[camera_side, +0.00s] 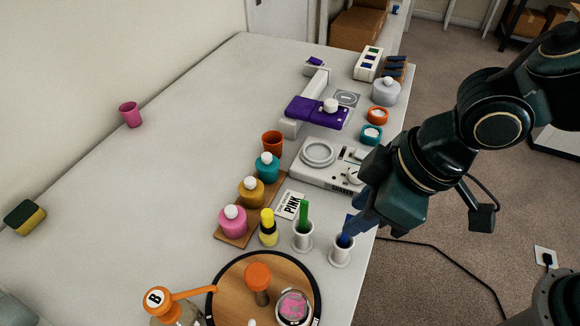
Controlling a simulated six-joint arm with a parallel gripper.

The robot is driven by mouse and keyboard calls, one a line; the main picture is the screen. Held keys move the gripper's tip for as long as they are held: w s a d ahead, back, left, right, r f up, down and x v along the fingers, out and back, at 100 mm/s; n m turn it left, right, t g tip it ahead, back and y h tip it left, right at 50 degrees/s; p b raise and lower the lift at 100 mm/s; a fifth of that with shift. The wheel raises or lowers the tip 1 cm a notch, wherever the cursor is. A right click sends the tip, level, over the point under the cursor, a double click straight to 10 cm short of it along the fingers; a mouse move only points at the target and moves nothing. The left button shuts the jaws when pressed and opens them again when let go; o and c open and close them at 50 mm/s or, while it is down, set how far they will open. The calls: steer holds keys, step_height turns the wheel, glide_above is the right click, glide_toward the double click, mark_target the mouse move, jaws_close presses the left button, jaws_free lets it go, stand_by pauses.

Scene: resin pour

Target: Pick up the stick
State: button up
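A green stick (303,212) stands upright in a white cup (302,240) near the table's right edge. A blue stick (344,241) stands in a second white cup (341,256) just to the right. My gripper (356,226) points down over the second cup, at the upper part of the blue stick. The blue stick overlaps my dark blue fingers in the picture, so I cannot tell whether they touch it or how far apart they are.
A round wooden turntable (232,283) is in front. A white scale (329,176) stands behind. The left table is mostly clear.

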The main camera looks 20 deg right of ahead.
mark_target(344, 239)
steer(key=shift+w+a+f, duration=0.1)
steer(key=shift+f, duration=0.3)
steer(key=shift+f, duration=0.1)
steer(key=shift+x, duration=2.5)
jaws_close()
